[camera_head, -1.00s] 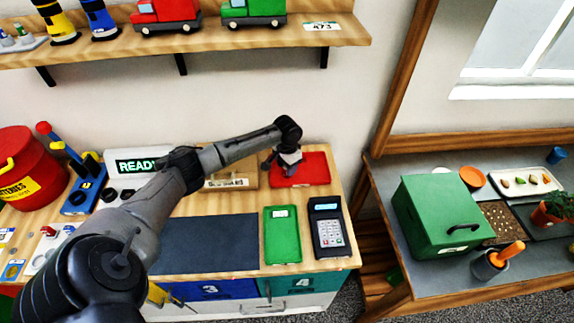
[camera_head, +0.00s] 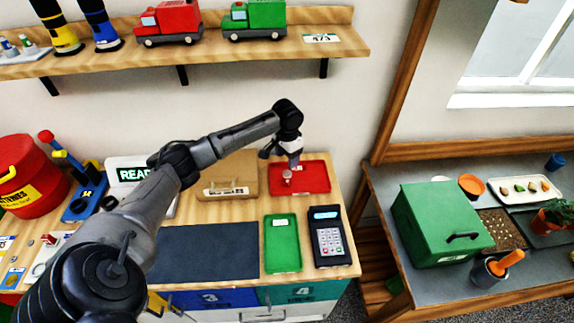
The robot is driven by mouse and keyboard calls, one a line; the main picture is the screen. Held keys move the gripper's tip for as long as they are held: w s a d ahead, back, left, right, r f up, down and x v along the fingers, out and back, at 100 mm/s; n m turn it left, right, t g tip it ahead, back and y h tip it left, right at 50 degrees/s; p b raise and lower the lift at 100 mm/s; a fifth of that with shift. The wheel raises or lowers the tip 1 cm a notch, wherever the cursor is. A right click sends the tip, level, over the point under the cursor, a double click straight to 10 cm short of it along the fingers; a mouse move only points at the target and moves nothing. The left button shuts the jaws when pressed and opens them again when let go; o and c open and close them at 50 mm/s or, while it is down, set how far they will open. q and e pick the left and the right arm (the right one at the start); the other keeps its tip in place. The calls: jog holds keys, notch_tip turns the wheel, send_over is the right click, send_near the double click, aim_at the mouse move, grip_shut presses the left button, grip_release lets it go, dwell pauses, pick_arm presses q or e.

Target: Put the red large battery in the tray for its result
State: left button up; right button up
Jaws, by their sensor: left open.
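The red tray (camera_head: 315,180) lies at the back right of the workbench. A small upright piece, reddish with a pale top (camera_head: 287,177), shows at its left part; it may be the red large battery, but it is too small to be sure. My left gripper (camera_head: 290,160) is open, pointing down just above this piece; whether the fingertips touch it I cannot tell. The green tray (camera_head: 283,243) lies nearer the front, empty. My right gripper is not in view.
A keypad device (camera_head: 329,238) stands right of the green tray. A dark mat (camera_head: 205,252), a cardboard-coloured box (camera_head: 228,178) and a READY display (camera_head: 132,174) are to the left. A red batteries bin (camera_head: 28,175) stands at the far left. A shelf (camera_head: 200,43) hangs above.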

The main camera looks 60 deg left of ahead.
pick_arm(q)
jog(key=shift+r, duration=1.65)
